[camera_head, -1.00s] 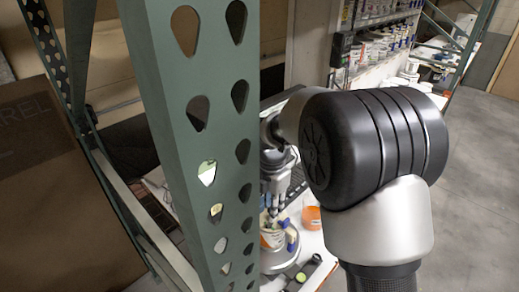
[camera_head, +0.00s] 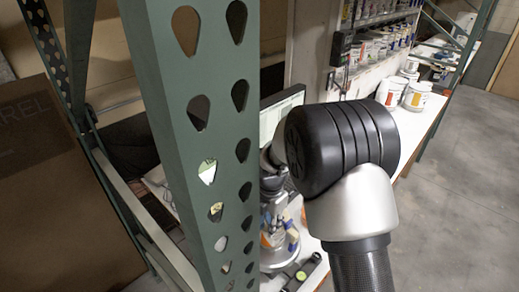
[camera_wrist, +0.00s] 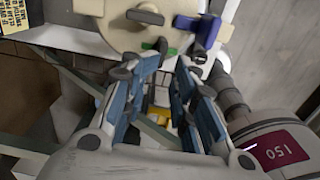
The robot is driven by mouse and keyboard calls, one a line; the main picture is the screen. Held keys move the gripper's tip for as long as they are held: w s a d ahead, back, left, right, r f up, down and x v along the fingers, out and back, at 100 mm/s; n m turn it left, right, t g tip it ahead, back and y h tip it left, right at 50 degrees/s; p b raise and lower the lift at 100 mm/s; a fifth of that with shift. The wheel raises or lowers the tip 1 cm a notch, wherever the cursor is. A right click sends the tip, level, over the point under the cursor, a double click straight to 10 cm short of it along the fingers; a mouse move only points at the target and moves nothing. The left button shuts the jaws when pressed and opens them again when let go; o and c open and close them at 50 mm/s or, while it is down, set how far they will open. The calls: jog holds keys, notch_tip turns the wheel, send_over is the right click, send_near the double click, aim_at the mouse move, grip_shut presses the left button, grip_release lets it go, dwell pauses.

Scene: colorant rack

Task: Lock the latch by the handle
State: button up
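In the wrist view, a round beige plate (camera_wrist: 115,38) lies beyond my fingertips. I cannot tell for sure which of these is the latch handle. My gripper (camera_wrist: 168,68) has blue-padded fingers set apart, with nothing visibly held between them. Its tips are just in front of the plate's edge; contact cannot be told. In the head view, the rack post and my arm partly hide the machine, with blue parts (camera_head: 292,237) low at its side.
A green perforated post (camera_head: 185,140) stands close in front. White buckets (camera_head: 417,96) stand on the bench at right, and a screen (camera_head: 280,112) is behind my arm. The floor at right is clear.

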grip_shut()
jog(key=shift+m, duration=0.3)
jog(key=m, duration=0.1)
jog(key=m+b, duration=0.1)
jog(key=m, duration=0.1)
jog(key=m+b, duration=0.1)
jog(key=shift+w+f+m, duration=0.35)
jog(key=shift+m, duration=0.05)
jog(key=m, duration=0.4)
jog(key=shift+w+f+m+b, duration=0.1)
jog(key=shift+w+m+b, duration=0.2)
jog(key=shift+w+b, duration=0.1)
jog(key=m, duration=0.3)
jog(key=shift+w+f+m, duration=0.1)
jog(key=shift+m, duration=0.3)
jog(key=shift+a, duration=0.1)
dwell(0.3)
jog(key=shift+o, duration=1.1)
grip_release()
